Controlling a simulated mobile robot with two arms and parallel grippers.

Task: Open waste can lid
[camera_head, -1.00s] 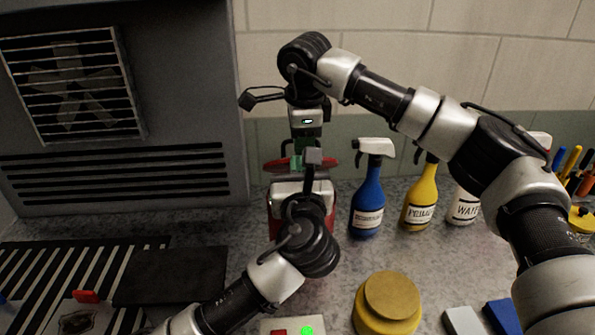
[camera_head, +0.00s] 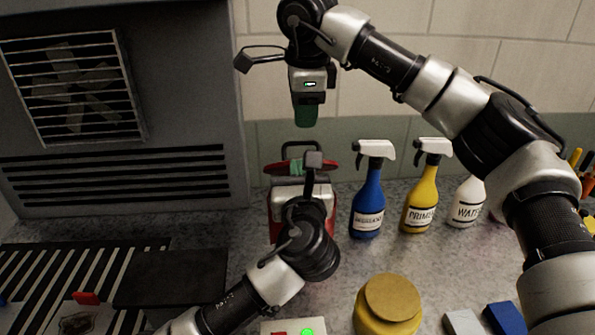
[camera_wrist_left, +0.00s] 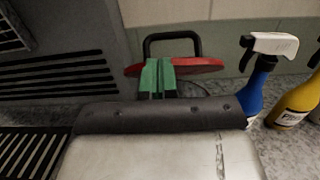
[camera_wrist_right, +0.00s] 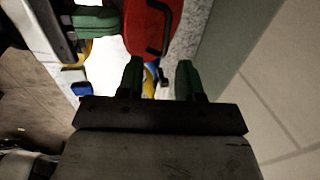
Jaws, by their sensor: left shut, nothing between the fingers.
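The waste can (camera_head: 274,222) is red and stands on the counter by the wall, largely hidden behind my left gripper. Its red lid (camera_head: 328,166) has a black arched handle (camera_head: 300,145); the lid also shows in the left wrist view (camera_wrist_left: 205,66) and the right wrist view (camera_wrist_right: 148,22). My left gripper (camera_wrist_left: 158,78) is shut and empty, its green fingertips at the near side of the lid; contact cannot be told. My right gripper (camera_head: 305,115) hangs above the handle, apart from it. Its fingers stand apart with nothing between them in the right wrist view (camera_wrist_right: 158,78).
A blue spray bottle (camera_head: 367,205) stands close right of the can, then a yellow one (camera_head: 420,205) and a white one (camera_head: 467,203). A grey vented housing (camera_head: 190,100) is at the left. A yellow round container (camera_head: 388,300) stands in front.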

